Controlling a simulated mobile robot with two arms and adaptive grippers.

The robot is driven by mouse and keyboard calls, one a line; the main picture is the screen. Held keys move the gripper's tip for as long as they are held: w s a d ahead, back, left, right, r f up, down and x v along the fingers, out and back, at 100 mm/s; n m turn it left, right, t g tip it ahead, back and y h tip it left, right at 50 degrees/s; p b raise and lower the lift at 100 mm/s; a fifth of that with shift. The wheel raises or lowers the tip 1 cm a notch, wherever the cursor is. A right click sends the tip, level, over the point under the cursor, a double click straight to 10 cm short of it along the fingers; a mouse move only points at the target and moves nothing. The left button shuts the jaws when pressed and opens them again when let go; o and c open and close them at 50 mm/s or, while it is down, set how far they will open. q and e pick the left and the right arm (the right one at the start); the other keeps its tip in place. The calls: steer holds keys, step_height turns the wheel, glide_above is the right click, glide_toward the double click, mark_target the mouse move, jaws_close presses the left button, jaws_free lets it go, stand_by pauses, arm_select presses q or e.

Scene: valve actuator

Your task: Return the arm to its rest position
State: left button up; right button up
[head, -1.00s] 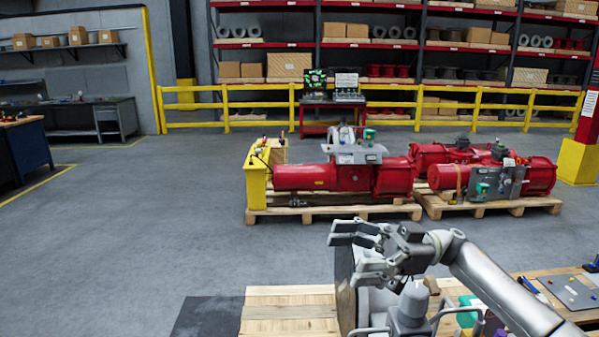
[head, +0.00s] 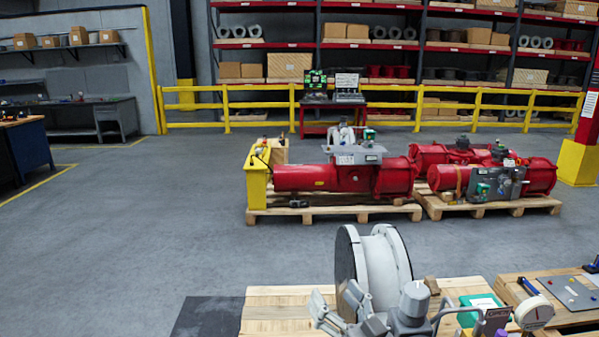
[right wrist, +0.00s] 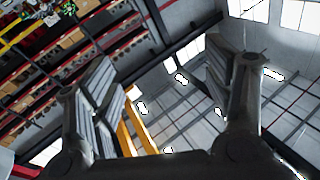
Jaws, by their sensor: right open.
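My right gripper (head: 335,295) is low in the head view, at the bottom edge, in front of the wooden bench. Its fingers are spread, with nothing between them. In the right wrist view the open fingers (right wrist: 160,85) frame only the racks, wall and ceiling, tilted. A grey-white flanged valve body (head: 385,262) with a dark face stands on the bench behind the gripper. I cannot tell whether the gripper touches the grey fitting (head: 413,303) beside it. My left gripper is not in view.
Red actuators (head: 330,178) lie on pallets (head: 340,212) beyond. A yellow railing (head: 235,105) fronts the racks.

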steer(key=s+d+f+m+g+h, duration=0.25)
steer(key=s+d+f+h, duration=0.3)
steer(key=f, duration=0.45)
steer(key=s+d+f+g+h, duration=0.1)
steer(key=s+d+f+g, duration=0.25)
steer(key=s, duration=0.55)
steer(key=s+d+f+n+g+h, duration=0.15)
steer(key=s+f+g, duration=0.3)
steer(key=s, duration=0.55)
steer(key=s+d+f+g+h, duration=0.1)
steer(key=s+d+f+g, duration=0.3)
steer(key=s, duration=0.5)
step_height(320, 180, down, 32)
steer(key=a+b, duration=0.1)
steer(key=b, duration=0.4)
steer(key=s+d+f+g+b, duration=0.2)
steer(key=s+f+b, duration=0.2)
steer(key=s+f, duration=1.3)
steer(key=shift+s+d+f+b, duration=0.3)
steer(key=shift+d+f, duration=0.05)
steer(key=shift+f, duration=1.3)
